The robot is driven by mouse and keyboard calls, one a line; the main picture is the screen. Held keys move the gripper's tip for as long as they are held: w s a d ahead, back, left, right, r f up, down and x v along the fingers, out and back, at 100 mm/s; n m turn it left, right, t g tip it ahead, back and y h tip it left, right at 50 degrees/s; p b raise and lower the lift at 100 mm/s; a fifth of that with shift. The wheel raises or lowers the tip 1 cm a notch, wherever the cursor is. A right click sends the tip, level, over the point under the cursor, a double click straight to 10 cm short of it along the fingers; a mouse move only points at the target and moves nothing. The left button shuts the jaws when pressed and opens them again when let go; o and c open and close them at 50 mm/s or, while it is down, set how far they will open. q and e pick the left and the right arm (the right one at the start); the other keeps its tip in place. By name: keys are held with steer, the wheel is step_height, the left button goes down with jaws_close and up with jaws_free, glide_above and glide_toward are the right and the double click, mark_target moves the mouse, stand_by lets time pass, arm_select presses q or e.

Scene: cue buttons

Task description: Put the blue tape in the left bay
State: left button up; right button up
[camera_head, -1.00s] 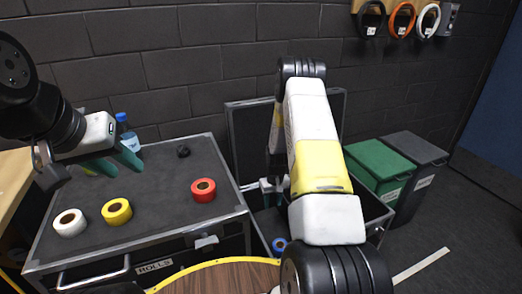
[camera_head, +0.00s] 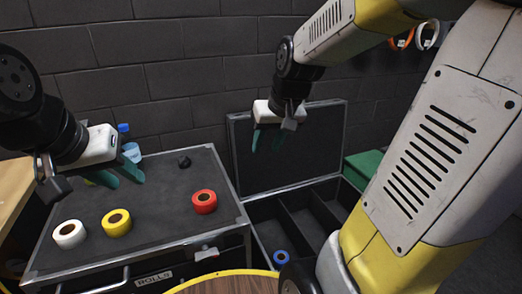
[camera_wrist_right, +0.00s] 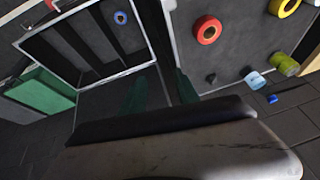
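The blue tape (camera_head: 281,257) lies on the floor of the left bay (camera_head: 262,225) of the open case, near its front end. It also shows in the right wrist view (camera_wrist_right: 120,17). My right gripper (camera_head: 267,141) is raised above the case, in front of its open lid, and is clear of the tape. Its green fingers are apart with nothing between them, as the right wrist view (camera_wrist_right: 160,92) also shows. My left gripper (camera_head: 122,174) hangs over the left side of the closed case top, with fingers apart and empty.
White (camera_head: 69,234), yellow (camera_head: 117,223) and red (camera_head: 204,201) tapes and a small black object (camera_head: 184,161) sit on the closed case (camera_head: 160,205). A blue-capped bottle (camera_head: 130,148) stands behind. The other bays look empty. A green bin (camera_head: 362,168) is to the right.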

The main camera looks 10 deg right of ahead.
steer(key=s+a+r+t, duration=0.1)
steer(key=s+r, duration=0.3)
steer(key=s, duration=0.8)
steer(key=shift+s+a+y, duration=0.3)
steer(key=shift+a, duration=0.3)
steer(key=shift+d, duration=0.15)
